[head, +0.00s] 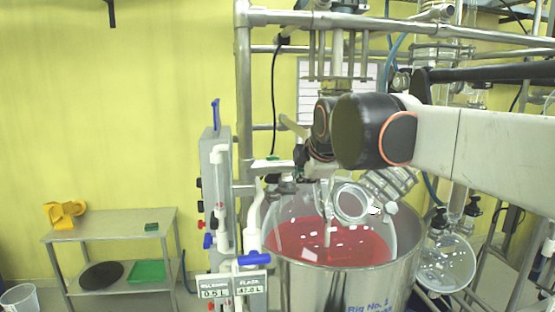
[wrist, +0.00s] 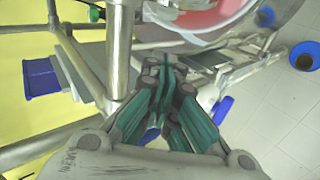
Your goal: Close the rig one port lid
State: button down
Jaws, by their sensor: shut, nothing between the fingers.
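The rig one reactor is a steel vessel (head: 345,290) with red liquid (head: 290,240) under a clear glass dome, marked "Rig No." in the head view. A round, clear port ring (head: 350,203) sits on the dome's front. A ribbed metal fitting (head: 390,183) lies to its right. I cannot clearly tell the lid's angle. My gripper (wrist: 163,65) is shut and empty, its teal pads together in the wrist view. The red liquid also shows at the top of that view (wrist: 205,14), beyond the fingertips. In the head view my arm's dark joints hide much of the area above the dome.
Steel frame posts (head: 243,90) stand left of the vessel, and one post (wrist: 118,50) is close left of my fingers. A grey control box (head: 214,180) and a display (head: 235,285) stand left of the vessel. A shelf cart (head: 110,228) is farther left.

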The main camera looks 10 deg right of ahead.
aim_at(324, 197)
jog(key=w+d+f+p, duration=0.1)
jog(key=w+d+f, duration=0.2)
jog(key=w, duration=0.4)
jog(key=shift+w+d+f+n+p, duration=0.15)
jog(key=shift+w+f+n+p, duration=0.2)
jog(key=shift+f, duration=0.2)
jog(key=shift+s, duration=0.1)
jog(key=shift+d, duration=0.1)
